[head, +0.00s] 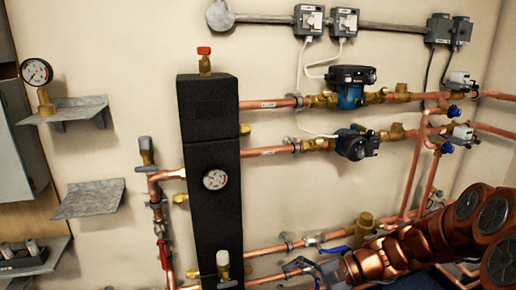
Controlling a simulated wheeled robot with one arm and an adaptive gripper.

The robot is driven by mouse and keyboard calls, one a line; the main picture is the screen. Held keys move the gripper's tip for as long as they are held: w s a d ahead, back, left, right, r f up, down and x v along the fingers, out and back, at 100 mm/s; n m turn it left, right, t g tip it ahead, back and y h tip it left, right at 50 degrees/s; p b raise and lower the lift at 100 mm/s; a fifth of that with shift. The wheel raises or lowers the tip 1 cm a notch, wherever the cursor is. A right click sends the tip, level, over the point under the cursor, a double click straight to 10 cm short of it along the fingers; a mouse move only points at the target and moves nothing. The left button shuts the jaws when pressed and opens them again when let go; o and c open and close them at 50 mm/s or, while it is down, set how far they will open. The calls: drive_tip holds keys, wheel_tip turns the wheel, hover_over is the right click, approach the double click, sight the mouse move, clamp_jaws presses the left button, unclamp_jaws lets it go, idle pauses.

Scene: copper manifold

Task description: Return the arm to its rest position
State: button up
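My arm reaches in from the lower right, low in front of the copper pipes.
A black manifold block (209,125) with a gauge (215,179) stands left of my gripper. Blue pumps (351,88) and copper pipes (270,151) line the wall. Shelves (90,198) are at left, one bearing a gauge (37,73). A blue lever (334,250) is close to my gripper.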

drive_tip(key=s+r+n+g+h+p, duration=0.3)
drive_tip(key=s+r+n+h+p, duration=0.45)
drive_tip(key=s+r, duration=0.6)
drive_tip(key=s+d+r+n+t+h+p, duration=0.1)
drive_tip(key=s+d+r+n+h+p, duration=0.1)
drive_tip(key=s+d+r+h+p, duration=0.3)
drive_tip(key=s+d+r+p, duration=0.2)
drive_tip(key=s+d+p, duration=0.2)
drive_tip(key=s+p, duration=0.1)
drive_tip(key=shift+s+d+r, duration=0.2)
drive_tip(key=shift+s+d, duration=0.05)
drive_tip(key=shift+s, duration=0.55)
